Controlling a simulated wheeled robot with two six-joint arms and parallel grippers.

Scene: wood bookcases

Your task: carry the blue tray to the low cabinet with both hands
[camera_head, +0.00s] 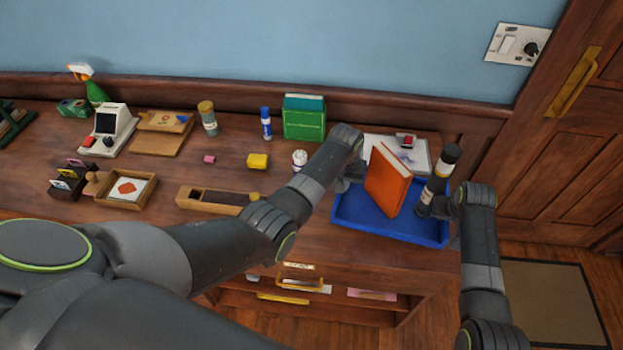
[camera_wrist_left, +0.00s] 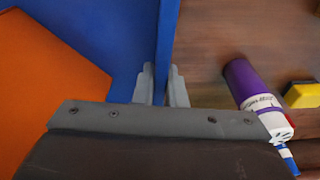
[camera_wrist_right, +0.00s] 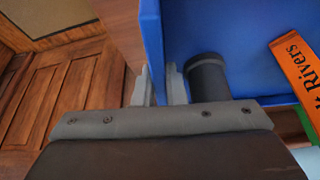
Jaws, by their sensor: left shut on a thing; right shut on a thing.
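The blue tray (camera_head: 390,228) is at the right end of the wooden cabinet top, and I cannot tell whether it touches the wood. An orange book (camera_head: 388,180) stands in it, beside a dark bottle with a pale label (camera_head: 436,180). My left gripper (camera_head: 343,184) is at the tray's left side; in the left wrist view its fingers (camera_wrist_left: 162,88) are shut on the blue wall. My right gripper (camera_head: 452,207) is at the right side; in the right wrist view its fingers (camera_wrist_right: 160,88) are shut on that wall, close to the bottle's black end (camera_wrist_right: 207,75).
A white and grey item with a red part (camera_head: 405,150) lies behind the tray. A white-capped bottle (camera_head: 299,160), yellow block (camera_head: 257,161) and green box (camera_head: 304,120) stand left of it. A wooden door (camera_head: 570,150) is at right. Open shelves (camera_head: 330,300) are below.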

